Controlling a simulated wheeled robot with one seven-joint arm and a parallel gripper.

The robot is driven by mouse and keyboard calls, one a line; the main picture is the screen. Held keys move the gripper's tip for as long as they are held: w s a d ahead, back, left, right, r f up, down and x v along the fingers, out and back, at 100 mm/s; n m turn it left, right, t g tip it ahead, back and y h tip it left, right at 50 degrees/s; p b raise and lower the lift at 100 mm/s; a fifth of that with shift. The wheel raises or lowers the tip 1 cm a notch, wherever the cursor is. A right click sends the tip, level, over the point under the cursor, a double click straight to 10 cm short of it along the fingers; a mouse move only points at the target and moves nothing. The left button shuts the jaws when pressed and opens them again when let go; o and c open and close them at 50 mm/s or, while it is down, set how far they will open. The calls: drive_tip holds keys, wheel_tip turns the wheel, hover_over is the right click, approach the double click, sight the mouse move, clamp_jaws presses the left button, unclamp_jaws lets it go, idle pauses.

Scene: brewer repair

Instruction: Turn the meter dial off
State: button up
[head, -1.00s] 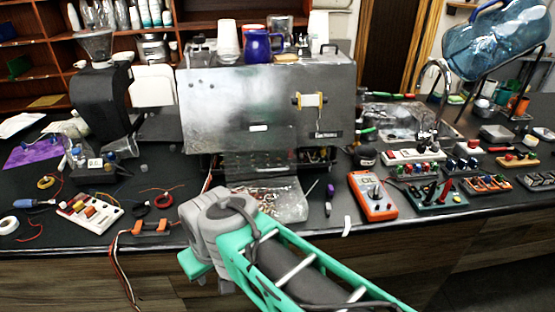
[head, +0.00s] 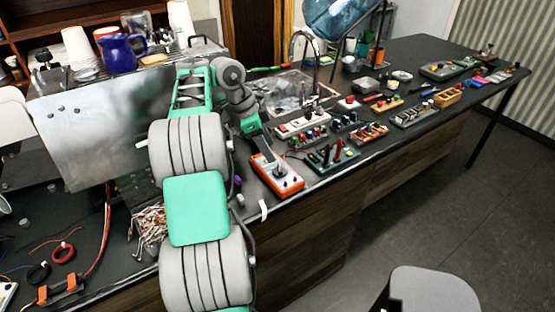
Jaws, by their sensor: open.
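The meter (head: 293,186) is an orange handheld box with a pale face, lying face up near the front edge of the black bench. Its dial (head: 280,171) is small in the view, and I cannot read where it points. My gripper (head: 268,152) reaches down over the far end of the meter, close to the dial. It is open with nothing seen in it. I cannot tell whether its fingers touch the meter or the dial. My arm hides the bench left of the meter.
Small boards with colored parts, including a green one (head: 332,156), stand right of the meter. A white strip (head: 264,209) lies at the bench edge. The metal brewer (head: 95,130) and a blue pitcher (head: 118,52) are at left. A grey seat (head: 432,290) stands on the floor.

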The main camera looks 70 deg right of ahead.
sight(281, 168)
drive_tip(key=b+x, duration=0.4)
drive_tip(key=x, duration=0.4)
drive_tip(key=shift+s, duration=0.2)
drive_tip(key=shift+r, duration=0.1)
drive_tip(key=shift+c, duration=0.5)
clamp_jaws()
